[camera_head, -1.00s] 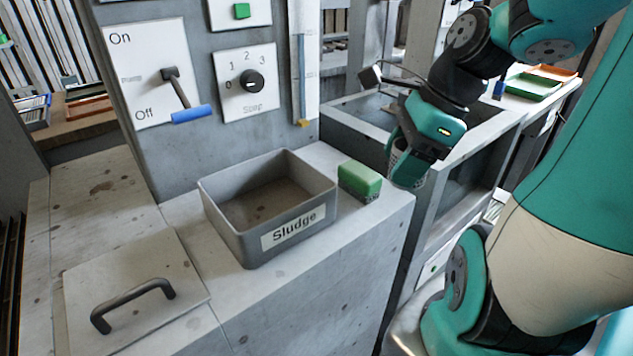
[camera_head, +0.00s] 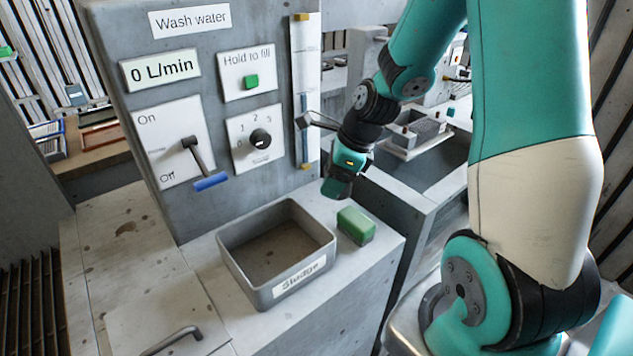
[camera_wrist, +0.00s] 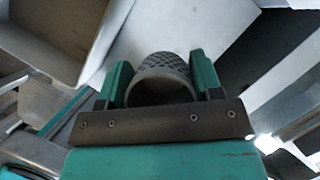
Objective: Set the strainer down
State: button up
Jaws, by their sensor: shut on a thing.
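The strainer (camera_wrist: 163,72) is a grey cylinder with a mesh-patterned wall and shows in the wrist view between the two teal fingers. My gripper (camera_wrist: 160,84) is shut on it. In the head view my gripper (camera_head: 338,188) is above the back of the concrete counter (camera_head: 358,285), behind the sludge tray and near the green block. The strainer cannot be made out in the head view. Whether it touches the counter cannot be told.
A grey open tray labelled Sludge (camera_head: 290,287) stands on the counter. A green block (camera_head: 356,225) sits right of it. The control panel (camera_head: 215,110) with a blue-handled lever (camera_head: 209,181) rises behind. A basin (camera_head: 440,165) lies at the right.

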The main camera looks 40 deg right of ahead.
jog(key=w, duration=0.1)
jog(key=w+f, duration=0.1)
jog(key=w, duration=0.1)
jog(key=w+f, duration=0.1)
jog(key=shift+w+a+p, duration=0.1)
jog(key=shift+w+p, duration=0.25)
jog(key=shift+p, duration=0.05)
jog(key=shift+w+f+p, duration=0.15)
jog(key=shift+f+p, duration=0.05)
jog(key=shift+f, duration=1.05)
jog(key=shift+w+f+p, duration=0.1)
jog(key=shift+f+p, duration=0.05)
jog(key=shift+f, duration=1.1)
jog(key=shift+f, duration=0.1)
jog(key=o, duration=1)
